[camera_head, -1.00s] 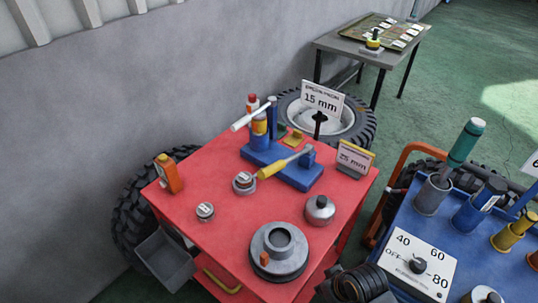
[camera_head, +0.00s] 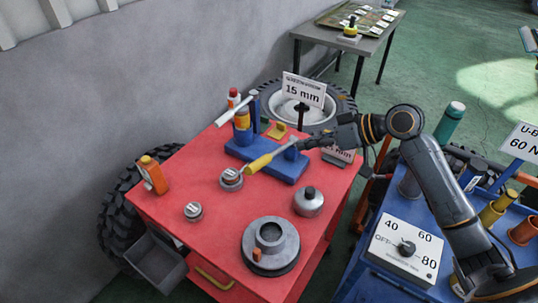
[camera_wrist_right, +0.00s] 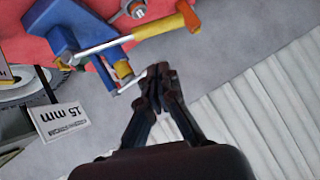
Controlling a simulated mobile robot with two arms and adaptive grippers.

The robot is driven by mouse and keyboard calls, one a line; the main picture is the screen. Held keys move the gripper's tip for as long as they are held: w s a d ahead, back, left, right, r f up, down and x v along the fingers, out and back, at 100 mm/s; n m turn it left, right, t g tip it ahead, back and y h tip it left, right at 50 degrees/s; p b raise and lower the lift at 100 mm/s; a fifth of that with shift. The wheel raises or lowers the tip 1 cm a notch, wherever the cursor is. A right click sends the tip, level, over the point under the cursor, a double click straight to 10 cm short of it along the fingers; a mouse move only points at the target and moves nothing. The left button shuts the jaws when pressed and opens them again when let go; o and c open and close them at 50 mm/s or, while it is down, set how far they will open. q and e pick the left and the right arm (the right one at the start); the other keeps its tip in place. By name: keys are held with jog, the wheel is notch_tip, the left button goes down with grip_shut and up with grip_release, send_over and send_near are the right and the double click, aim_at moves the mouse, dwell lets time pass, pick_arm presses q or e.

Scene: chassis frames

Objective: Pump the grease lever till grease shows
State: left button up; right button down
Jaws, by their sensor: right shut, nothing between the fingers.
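The lever, with a yellow grip (camera_head: 259,163) and a silver rod, lies over the blue pump base (camera_head: 239,152) on the red cart. It also shows in the wrist view as a silver rod with a yellow, red-ended grip (camera_wrist_right: 160,28). My right gripper (camera_head: 302,146) is shut and empty, just right of and above the lever's pivot end in the head view. In the wrist view its closed fingertips (camera_wrist_right: 160,72) appear apart from the lever. I see no clear grease. My left gripper is out of view.
Signs (camera_head: 304,90) stand behind the base; my arm partly covers one. A round grey part (camera_head: 270,245), a metal pot (camera_head: 308,201) and an orange bottle (camera_head: 153,174) stand on the cart. A blue bench with a dial panel (camera_head: 406,248) is on the right.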

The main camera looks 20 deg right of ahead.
jog(key=shift+w+d+r, duration=0.15)
jog(key=shift+d+r, duration=0.05)
jog(key=shift+r, duration=0.75)
jog(key=shift+w+f, duration=0.1)
jog(key=p, duration=0.5)
send_over(273, 154)
jog(key=s+a, duration=0.3)
jog(key=s, duration=0.2)
notch_tip(273, 154, down, 9)
jog(key=shift+s, duration=0.1)
